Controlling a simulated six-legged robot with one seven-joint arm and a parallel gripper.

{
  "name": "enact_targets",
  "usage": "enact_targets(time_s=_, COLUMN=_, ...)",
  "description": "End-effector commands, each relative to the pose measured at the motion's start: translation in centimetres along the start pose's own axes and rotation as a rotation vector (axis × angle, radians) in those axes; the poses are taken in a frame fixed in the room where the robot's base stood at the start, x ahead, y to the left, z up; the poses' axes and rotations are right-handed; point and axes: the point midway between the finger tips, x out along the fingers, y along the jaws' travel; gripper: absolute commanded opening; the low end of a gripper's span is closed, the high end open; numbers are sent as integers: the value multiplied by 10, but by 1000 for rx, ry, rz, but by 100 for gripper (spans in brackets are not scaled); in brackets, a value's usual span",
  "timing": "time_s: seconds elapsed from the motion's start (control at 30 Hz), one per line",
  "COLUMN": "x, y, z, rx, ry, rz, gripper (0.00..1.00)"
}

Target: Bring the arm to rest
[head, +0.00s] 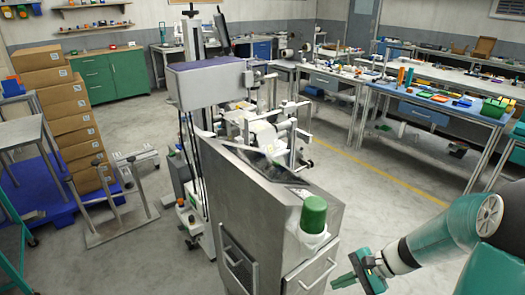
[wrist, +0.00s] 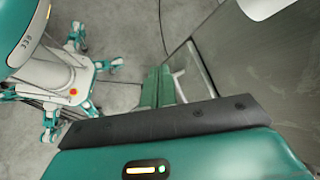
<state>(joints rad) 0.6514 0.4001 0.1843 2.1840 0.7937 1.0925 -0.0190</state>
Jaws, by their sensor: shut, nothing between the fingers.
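My gripper (head: 368,273) is at the lower right of the head view, at the end of my white and green arm (head: 440,235). Its green fingers are together with nothing between them. In the wrist view the fingers (wrist: 160,88) point down past a metal cabinet side, above the grey floor. The metal machine cabinet (head: 265,205) stands just left of my gripper in the head view. A green cap (head: 314,214) sits on its near corner. I cannot tell the exact gap between my gripper and the cabinet.
Cardboard boxes (head: 75,122) are stacked on a blue pallet at left. A bench with tools and a green basket (head: 494,108) runs along the right. A green cabinet (head: 110,78) stands at the back. Open floor (head: 390,170) lies between machine and bench.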

Motion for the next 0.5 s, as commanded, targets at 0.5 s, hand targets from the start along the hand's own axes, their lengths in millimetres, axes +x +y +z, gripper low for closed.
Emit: enact_targets(time_s=0.5, x=-52, y=-15, z=120, rx=-572, ry=351, rz=377, gripper=0)
